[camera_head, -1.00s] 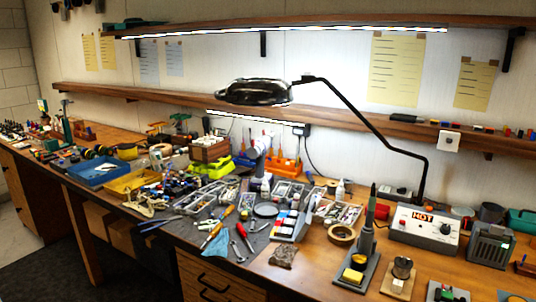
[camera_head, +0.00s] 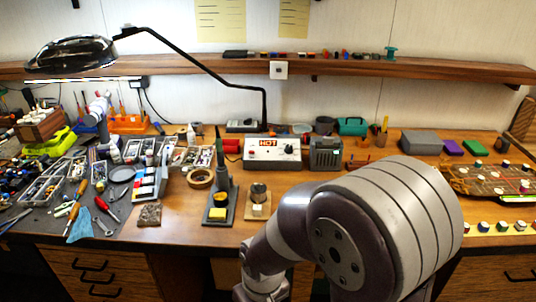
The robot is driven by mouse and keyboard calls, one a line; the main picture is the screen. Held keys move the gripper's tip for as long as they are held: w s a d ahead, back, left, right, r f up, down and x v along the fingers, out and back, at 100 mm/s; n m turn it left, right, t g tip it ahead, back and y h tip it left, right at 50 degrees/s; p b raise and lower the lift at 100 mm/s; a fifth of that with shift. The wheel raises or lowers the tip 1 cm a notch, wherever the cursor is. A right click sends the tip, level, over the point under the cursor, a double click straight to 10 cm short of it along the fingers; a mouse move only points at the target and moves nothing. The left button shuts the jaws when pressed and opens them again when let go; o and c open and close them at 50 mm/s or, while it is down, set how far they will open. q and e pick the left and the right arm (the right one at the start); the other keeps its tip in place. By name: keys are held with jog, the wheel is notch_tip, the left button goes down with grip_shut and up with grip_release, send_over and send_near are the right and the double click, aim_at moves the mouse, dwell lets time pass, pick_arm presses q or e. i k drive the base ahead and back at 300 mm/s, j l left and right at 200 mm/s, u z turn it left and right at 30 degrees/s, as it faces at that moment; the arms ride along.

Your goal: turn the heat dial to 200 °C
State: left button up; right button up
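The heat dial (camera_head: 289,149) is a small dark knob on the right part of the front of a white soldering station box (camera_head: 258,152). The box has a label reading HOT and stands at the back of the bench, left of a dark grey box. The dial's scale and pointer are too small to read. My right arm fills the lower right of the head view, in front of the bench, and its gripper is out of the picture. My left gripper is not in view.
A soldering iron in its stand (camera_head: 221,200) and a brass tip cleaner (camera_head: 258,196) stand in front of the station. A dark grey box (camera_head: 326,153) is right beside it. A black lamp arm (camera_head: 205,68) reaches down behind it. Small parts and tools crowd the left.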

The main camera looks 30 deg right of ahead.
aim_at(289, 149)
jog(key=i+l, duration=0.25)
jog(key=i, duration=0.15)
jog(key=i+l+z, duration=0.15)
jog(key=i, duration=0.25)
jog(key=l, duration=0.1)
